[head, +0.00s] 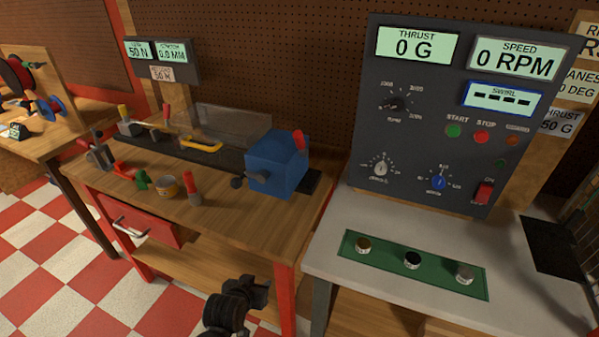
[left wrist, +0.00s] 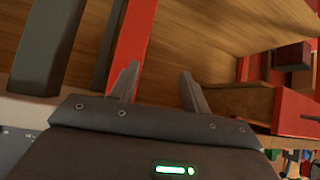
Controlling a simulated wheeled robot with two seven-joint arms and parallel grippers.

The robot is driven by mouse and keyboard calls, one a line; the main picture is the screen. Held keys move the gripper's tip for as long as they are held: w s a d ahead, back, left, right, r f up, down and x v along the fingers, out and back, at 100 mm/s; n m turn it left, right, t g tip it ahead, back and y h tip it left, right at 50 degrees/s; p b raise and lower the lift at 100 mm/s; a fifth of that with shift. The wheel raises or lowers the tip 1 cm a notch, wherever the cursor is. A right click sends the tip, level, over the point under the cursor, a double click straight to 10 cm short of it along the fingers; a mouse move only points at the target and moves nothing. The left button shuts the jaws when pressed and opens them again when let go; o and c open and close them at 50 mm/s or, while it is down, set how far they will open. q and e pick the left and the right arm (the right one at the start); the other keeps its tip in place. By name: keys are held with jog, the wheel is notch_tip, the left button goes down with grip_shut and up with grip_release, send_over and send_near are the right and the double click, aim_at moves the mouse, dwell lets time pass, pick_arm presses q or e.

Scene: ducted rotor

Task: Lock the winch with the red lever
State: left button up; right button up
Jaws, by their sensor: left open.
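The blue winch box (head: 275,165) stands at the right end of the bench's dark rail, with a dark crank knob on its left side. A red lever (head: 298,140) sticks up at its top right. My left gripper (head: 262,287) is low in front of the bench, below the winch and well apart from it. In the left wrist view its two fingers (left wrist: 158,82) are spread with nothing between them. The winch does not show in that view. My right gripper is not in view.
A red-handled tool (head: 193,190), a small tin (head: 167,187) and a green part (head: 142,180) stand on the wooden bench (head: 240,217). A grey control table (head: 330,257) with a tall panel (head: 440,140) is at the right. A red bench leg (left wrist: 130,45) is close to my left gripper.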

pick_arm(q)
jog(key=shift+t+h, duration=0.3)
jog(key=shift+t, duration=0.5)
jog(key=r, duration=0.6)
jog(key=w+r, duration=0.1)
jog(key=r, duration=0.2)
jog(key=shift+d+r, duration=0.1)
jog(key=shift+d, duration=0.15)
jog(key=t, duration=0.7)
send_near(298, 143)
jog(key=w, duration=0.3)
jog(key=shift+n, duration=0.3)
jog(key=w, duration=0.3)
jog(key=w+d+p, duration=0.1)
jog(key=w, duration=0.5)
jog(key=shift+d+r+p, duration=0.15)
jog(key=shift+d+p, duration=0.1)
jog(key=shift+p, duration=0.1)
jog(key=shift+w+d, duration=0.1)
jog(key=shift+w, duration=0.55)
grip_shut()
